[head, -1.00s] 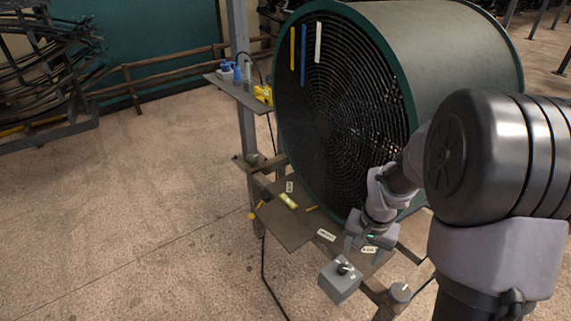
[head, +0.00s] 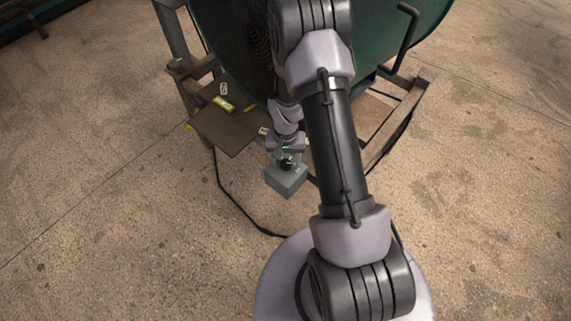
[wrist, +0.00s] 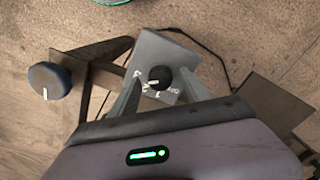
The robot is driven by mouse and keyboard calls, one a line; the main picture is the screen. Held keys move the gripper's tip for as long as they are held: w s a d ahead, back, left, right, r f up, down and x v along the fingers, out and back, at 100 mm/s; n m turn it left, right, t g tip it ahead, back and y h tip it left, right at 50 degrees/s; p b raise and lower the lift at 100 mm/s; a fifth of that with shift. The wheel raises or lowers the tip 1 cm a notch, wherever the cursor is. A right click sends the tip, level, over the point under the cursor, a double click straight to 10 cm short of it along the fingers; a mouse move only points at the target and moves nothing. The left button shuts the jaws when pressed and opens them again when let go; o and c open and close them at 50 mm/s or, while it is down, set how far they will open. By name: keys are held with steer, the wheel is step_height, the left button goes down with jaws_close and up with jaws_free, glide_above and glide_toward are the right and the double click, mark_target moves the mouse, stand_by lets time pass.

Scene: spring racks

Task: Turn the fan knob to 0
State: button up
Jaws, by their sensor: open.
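The grey fan control box (head: 287,184) stands below the big drum fan, low at the frame's front. In the wrist view its face (wrist: 150,46) carries a black round knob (wrist: 160,77) with a white pointer mark. Small white markings sit around the knob's lower side. The pointer appears to point toward the lower left. My gripper (head: 287,157) is over the box from above. In the wrist view my gripper (wrist: 160,82) is open, with a finger either side of the knob. Contact cannot be told.
The fan drum (head: 235,40) is close behind. A black cable (head: 235,205) runs over the floor.

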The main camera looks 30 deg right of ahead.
steer(key=shift+f, duration=0.45)
jaws_close()
